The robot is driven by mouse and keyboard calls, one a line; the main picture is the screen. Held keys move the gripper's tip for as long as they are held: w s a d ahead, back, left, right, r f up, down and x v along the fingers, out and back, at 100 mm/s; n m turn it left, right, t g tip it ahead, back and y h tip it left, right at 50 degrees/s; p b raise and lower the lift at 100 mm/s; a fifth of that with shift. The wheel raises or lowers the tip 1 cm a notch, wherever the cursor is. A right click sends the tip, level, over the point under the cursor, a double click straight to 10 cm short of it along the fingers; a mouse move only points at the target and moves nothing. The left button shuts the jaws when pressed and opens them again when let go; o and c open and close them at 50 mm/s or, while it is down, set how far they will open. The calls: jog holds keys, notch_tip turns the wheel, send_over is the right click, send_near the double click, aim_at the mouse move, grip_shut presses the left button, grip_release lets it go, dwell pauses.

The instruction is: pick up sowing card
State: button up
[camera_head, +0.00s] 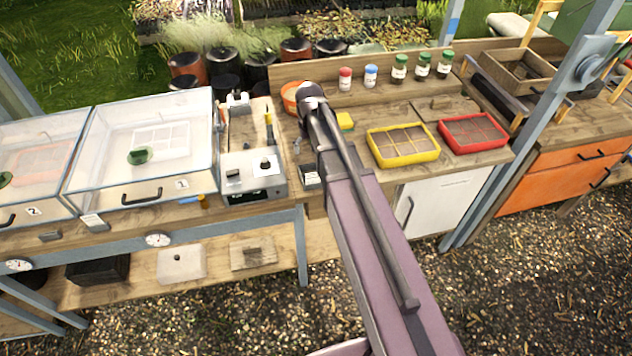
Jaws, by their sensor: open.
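I cannot pick out the sowing card for certain. A small pale card (94,222) lies at the front edge of the bench, below the left clear-lidded boxes. A small dark piece with a pale face (310,177) sits at the bench edge just left of my arm; its markings are too small to read. My arm reaches up across the middle of the view and covers part of the bench. I cannot make out my gripper's fingers, and nothing held shows.
Clear-lidded boxes (146,112) fill the left bench. A grey device (252,182) stands beside them. Yellow (405,161) and red (473,148) divided trays lie right of my arm, with several capped jars behind. An orange pot (291,98) stands behind my arm. Gravel lies in front.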

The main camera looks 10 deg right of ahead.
jog(key=shift+d+f, duration=0.1)
jog(key=b, duration=0.9)
send_over(312, 182)
jog(key=f, duration=0.8)
jog(key=shift+w+d+f, duration=0.1)
jog(key=shift+w+f, duration=0.1)
jog(key=shift+f, duration=0.05)
jog(key=shift+f, duration=0.1)
jog(key=shift+s+d+f+b, duration=0.15)
jog(key=shift+f+b, duration=2.3)
jog(key=shift+f, duration=0.05)
jog(key=c, duration=0.6)
